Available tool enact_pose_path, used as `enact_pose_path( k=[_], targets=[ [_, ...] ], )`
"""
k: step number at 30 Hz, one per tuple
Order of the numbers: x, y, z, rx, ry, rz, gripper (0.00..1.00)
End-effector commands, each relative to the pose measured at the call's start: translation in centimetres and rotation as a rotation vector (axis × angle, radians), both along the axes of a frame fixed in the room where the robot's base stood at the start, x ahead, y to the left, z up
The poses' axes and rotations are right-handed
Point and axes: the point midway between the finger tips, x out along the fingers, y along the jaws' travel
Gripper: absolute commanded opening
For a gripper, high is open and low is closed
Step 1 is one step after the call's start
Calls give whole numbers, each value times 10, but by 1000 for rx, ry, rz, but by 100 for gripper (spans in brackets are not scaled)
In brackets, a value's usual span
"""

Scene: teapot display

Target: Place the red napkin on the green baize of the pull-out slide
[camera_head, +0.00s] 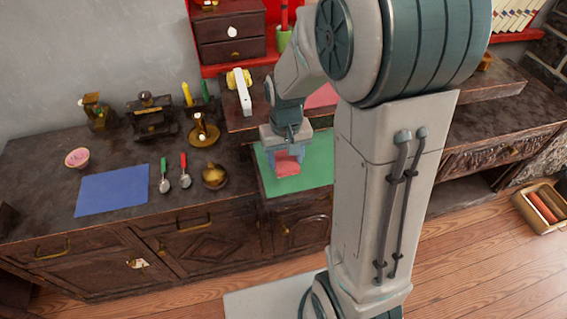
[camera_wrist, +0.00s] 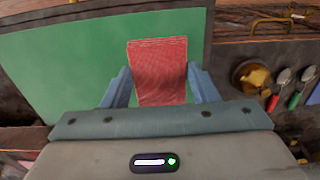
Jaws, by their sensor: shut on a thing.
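The red napkin (camera_head: 287,164) is a small folded piece held in my gripper (camera_head: 286,157). In the wrist view the napkin (camera_wrist: 158,72) stands between the two blue-grey fingers (camera_wrist: 158,90), which are shut on it. The green baize (camera_head: 306,160) of the pull-out slide lies below and around the gripper in the head view, with its right part hidden behind my arm. In the wrist view the baize (camera_wrist: 60,60) spreads behind and to the left of the napkin. I cannot tell whether the napkin touches the baize.
Left of the slide, a brass pot (camera_head: 215,176), spoons (camera_head: 165,177) and a blue cloth (camera_head: 112,190) lie on the dark cabinet top. A candle holder (camera_head: 203,133) stands behind them. Bare baize shows around the napkin.

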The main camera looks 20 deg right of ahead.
Motion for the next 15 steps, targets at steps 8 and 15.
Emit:
enact_pose_path(
  k=[8,15],
  targets=[
    [10,2,-20,0,3,0,31],
    [10,2,-47,0,2,0,31]
  ],
)
